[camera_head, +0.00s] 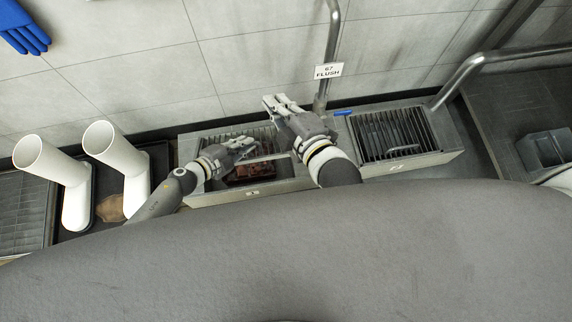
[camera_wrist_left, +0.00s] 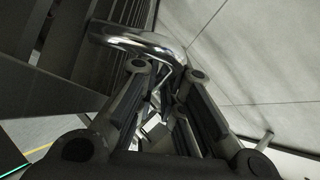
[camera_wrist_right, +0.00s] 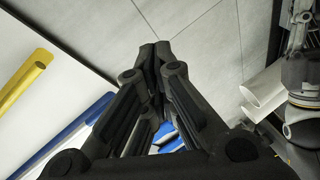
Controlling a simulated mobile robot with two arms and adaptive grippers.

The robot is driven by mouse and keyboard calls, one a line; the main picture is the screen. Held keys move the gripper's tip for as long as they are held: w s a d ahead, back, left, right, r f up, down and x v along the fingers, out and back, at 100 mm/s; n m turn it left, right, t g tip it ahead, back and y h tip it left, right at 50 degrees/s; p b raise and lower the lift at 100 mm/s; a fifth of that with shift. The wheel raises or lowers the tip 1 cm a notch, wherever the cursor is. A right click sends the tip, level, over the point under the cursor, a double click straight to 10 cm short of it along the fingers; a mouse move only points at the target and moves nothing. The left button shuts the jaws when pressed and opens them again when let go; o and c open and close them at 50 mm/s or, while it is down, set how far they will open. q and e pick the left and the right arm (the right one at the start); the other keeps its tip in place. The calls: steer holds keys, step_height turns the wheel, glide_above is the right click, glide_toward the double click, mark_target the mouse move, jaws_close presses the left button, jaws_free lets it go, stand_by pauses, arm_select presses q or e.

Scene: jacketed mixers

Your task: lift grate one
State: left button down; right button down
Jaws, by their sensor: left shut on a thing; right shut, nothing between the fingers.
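Grate one (camera_head: 207,141), a set of dark parallel bars, is at the box labelled 1 (camera_head: 217,198). Reddish-brown matter (camera_head: 250,173) shows in the box below the bars' front part. My left gripper (camera_head: 250,144) is over the grate, shut on its shiny bent metal handle (camera_wrist_left: 130,40), which shows in the left wrist view with dark bars (camera_wrist_left: 85,45) beside it. Part of the grate is hidden behind the gripper, and I cannot tell how far it stands off the box. My right gripper (camera_head: 275,101) is shut and empty, raised near the wall to the right.
Box 2 with its own grate (camera_head: 395,135) stands at the right. A metal pipe (camera_head: 333,40) with a "67 FLUSH" sign (camera_head: 328,70) comes down between the boxes. A blue glove (camera_head: 24,30) hangs on the tiled wall. A grey bin (camera_head: 545,150) is far right.

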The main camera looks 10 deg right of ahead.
arm_select(q)
steer(key=shift+w, duration=0.1)
arm_select(e)
steer(key=s+f+n+g+h, duration=0.35)
steer(key=s+f+n, duration=0.25)
steer(key=f+n, duration=0.4)
steer(key=s+f+n+g+h, duration=0.2)
steer(key=s+f+n+g, duration=0.2)
steer(key=s+f+n, duration=0.65)
steer(key=w+f+m, duration=0.1)
steer(key=w+f, duration=0.2)
steer(key=w, duration=0.3)
steer(key=w+d+f+m, duration=0.1)
steer(key=w+f, duration=0.3)
steer(key=w, duration=0.2)
steer(key=shift+w+r, duration=0.4)
steer(key=shift+r, duration=0.25)
arm_select(q)
steer(key=shift+f, duration=0.1)
